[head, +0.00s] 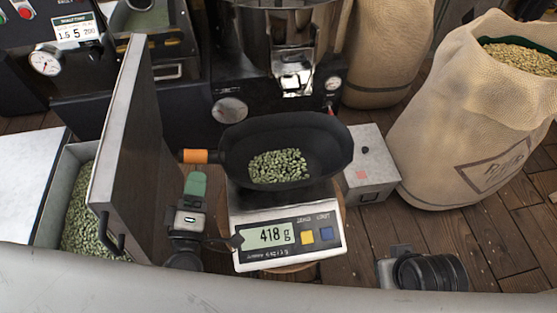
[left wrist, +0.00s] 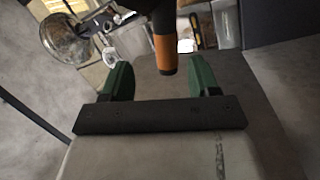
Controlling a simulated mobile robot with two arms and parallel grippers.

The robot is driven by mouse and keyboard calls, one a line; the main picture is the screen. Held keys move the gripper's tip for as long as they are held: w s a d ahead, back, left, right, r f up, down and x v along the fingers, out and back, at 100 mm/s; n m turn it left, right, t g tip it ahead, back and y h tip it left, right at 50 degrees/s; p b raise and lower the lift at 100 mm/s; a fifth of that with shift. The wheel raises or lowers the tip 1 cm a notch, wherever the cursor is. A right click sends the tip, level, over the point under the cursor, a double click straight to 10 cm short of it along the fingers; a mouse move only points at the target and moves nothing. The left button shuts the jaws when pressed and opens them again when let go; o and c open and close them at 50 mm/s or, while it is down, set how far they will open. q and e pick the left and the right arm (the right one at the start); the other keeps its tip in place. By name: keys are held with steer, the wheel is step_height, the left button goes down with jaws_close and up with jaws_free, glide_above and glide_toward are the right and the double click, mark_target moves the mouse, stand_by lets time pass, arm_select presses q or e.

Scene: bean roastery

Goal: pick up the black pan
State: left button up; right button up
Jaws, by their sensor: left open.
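The black pan (head: 333,150) sits on the scale and holds green beans (head: 278,165). Its handle points left and ends in an orange grip (head: 194,156). My left gripper (head: 195,184) is just below that grip in the head view, with a green finger showing. In the left wrist view, the orange grip (left wrist: 165,55) lies between the two green fingers of my open left gripper (left wrist: 160,68), with a gap on both sides. Whether the fingers reach fully past the grip is hard to tell. My right gripper's fingers are not seen.
The scale (head: 327,245) reads 418 g. An open hatch door (head: 130,150) stands close left of my left gripper, beside a bin of green beans (head: 80,225). A grey box (head: 370,180) is right of the pan. A burlap sack (head: 440,140) stands further right.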

mark_target(202, 163)
arm_select(q)
steer(key=w, duration=0.7)
steer(key=shift+w+a, duration=0.1)
steer(key=shift+w, duration=0.15)
steer(key=shift+c, duration=0.4)
steer(key=shift+r, duration=0.1)
jaws_close()
